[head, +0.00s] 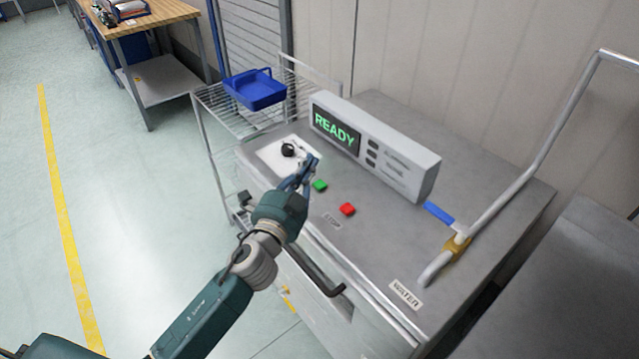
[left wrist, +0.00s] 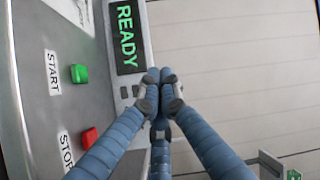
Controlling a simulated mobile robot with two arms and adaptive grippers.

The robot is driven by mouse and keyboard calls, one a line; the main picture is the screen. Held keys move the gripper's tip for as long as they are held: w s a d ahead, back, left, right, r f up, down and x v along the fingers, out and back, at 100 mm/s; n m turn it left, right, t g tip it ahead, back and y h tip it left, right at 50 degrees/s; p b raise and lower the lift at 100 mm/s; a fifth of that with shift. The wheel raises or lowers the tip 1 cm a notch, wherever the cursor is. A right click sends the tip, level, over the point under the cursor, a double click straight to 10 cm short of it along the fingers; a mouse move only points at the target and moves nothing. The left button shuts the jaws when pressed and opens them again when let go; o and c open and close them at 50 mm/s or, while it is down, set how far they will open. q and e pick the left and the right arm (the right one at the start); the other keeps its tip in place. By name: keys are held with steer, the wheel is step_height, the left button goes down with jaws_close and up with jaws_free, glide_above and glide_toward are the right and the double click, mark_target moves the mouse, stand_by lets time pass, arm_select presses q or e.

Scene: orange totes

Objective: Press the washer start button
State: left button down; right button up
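The washer is a grey metal cabinet with a flat top (head: 375,229). Its display box (head: 388,150) shows READY in green letters, which also shows in the left wrist view (left wrist: 127,36). The green button (head: 320,186) sits on the top; in the left wrist view the green button (left wrist: 79,73) is beside a START label. The red button (head: 347,209) is beside a STOP label in the wrist view (left wrist: 90,138). My left gripper (head: 308,164) is above the top near the green button, apart from it. Its fingertips meet, holding nothing. My right gripper is not seen.
A blue basket (head: 256,88) sits on a wire rack left of the display box. A bent metal pipe with a blue-handled valve (head: 440,214) stands at the right, beside a WATER label (head: 406,294). A wooden workbench (head: 150,14) is at the back left. The floor at left is clear.

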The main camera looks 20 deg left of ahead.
arm_select(q)
steer(key=w+d+r+m+h, duration=0.2)
steer(key=d+r+m+h, duration=0.65)
steer(key=m, duration=0.35)
steer(key=m+g+y, duration=0.6)
steer(key=m+g, duration=0.5)
steer(key=m, duration=0.6)
glide_above(318, 186)
step_height(318, 186, down, 8)
steer(key=shift+f+h, duration=0.1)
steer(key=shift+h, duration=0.25)
step_height(318, 186, down, 7)
steer(key=b, duration=0.4)
steer(key=shift+f, duration=0.2)
steer(key=shift+f+b, duration=0.55)
steer(key=shift+f, duration=0.1)
